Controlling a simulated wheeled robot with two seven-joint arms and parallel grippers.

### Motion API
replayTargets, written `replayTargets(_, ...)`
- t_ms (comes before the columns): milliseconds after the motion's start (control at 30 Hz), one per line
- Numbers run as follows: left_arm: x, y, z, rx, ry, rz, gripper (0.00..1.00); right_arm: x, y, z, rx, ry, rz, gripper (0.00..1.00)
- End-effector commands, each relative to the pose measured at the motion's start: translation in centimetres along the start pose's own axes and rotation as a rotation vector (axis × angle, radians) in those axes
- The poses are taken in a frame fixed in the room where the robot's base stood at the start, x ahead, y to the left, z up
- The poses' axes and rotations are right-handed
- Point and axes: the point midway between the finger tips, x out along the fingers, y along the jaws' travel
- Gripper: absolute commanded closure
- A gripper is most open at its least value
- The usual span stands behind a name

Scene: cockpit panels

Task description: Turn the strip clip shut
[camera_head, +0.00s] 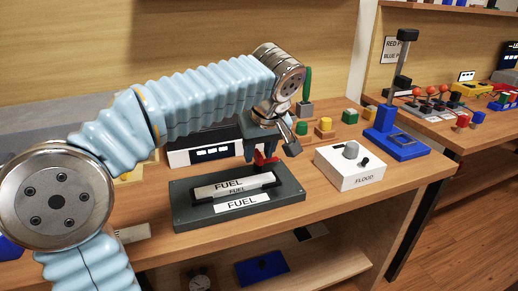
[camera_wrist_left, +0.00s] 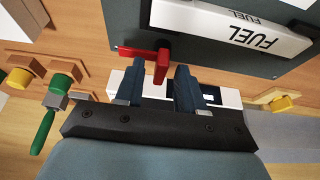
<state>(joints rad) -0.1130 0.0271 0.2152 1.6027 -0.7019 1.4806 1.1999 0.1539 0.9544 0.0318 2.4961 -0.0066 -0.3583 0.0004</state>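A dark grey panel (camera_head: 285,204) lies on the bench with white strips lettered FUEL (camera_head: 222,187). The red clip (camera_head: 264,159) sits at the panel's far edge; in the left wrist view the red clip (camera_wrist_left: 150,55) is bent, with one arm along the panel and one pointing toward my gripper. My left gripper (camera_head: 258,150) is above the far edge of the panel, and its arm comes in from the left. In the left wrist view the left gripper (camera_wrist_left: 160,70) is open, with the clip's end between its fingertips and gaps beside it. My right gripper is not seen.
A white FLOOD box (camera_head: 350,168) with a grey knob stands right of the panel. A white-fronted box (camera_head: 208,152) stands behind it. Green and yellow knobs (camera_head: 325,127) and a blue stand (camera_head: 395,140) are farther back. The bench's front edge is close before the panel.

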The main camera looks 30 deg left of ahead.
Motion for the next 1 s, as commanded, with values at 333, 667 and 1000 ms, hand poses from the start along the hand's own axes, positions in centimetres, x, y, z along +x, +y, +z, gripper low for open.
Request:
replayTargets(333, -0.02, 0.00, 0.00, 0.000, 0.000, 0.000, 0.89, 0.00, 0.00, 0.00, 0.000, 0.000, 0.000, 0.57)
replayTargets(667, -0.03, -0.01, 0.00, 0.005, 0.000, 0.002, 1.00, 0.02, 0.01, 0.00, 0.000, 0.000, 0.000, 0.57)
replayTargets(1000, 0.00, -0.12, -0.01, 0.120, 0.001, 0.051, 1.00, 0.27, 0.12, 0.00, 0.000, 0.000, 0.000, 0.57)
